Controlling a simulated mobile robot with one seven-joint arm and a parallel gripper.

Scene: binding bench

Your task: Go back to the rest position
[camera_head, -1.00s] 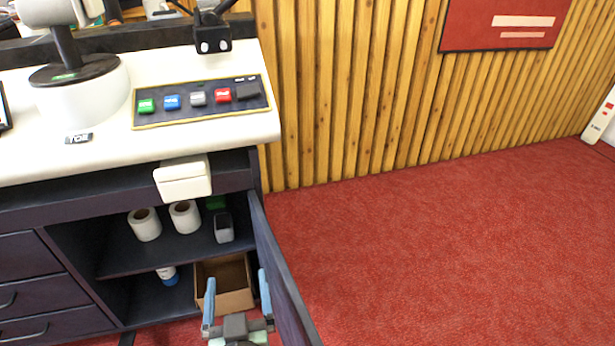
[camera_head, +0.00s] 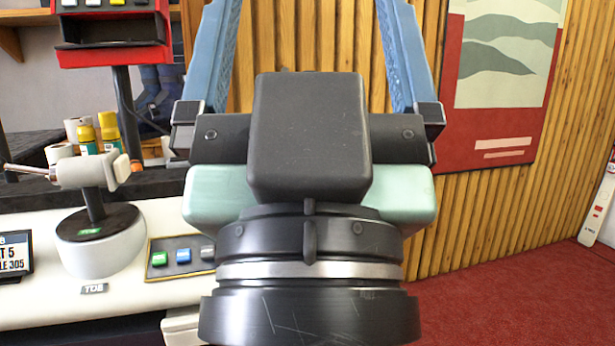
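My gripper (camera_head: 308,50) is raised close in front of the camera and fills the middle of the view. Its two blue fingers stand wide apart and point up, and their tips are cut off by the top edge. Nothing shows between them except the wooden wall behind. The gripper hides the right part of the bench and whatever lies below it.
The white bench top (camera_head: 30,222) runs along the left, with a vise-like device on a round base (camera_head: 100,240) and a panel of coloured buttons (camera_head: 172,270) partly hidden. A slatted wall (camera_head: 470,220) stands behind. Red carpet (camera_head: 530,300) at the right is clear.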

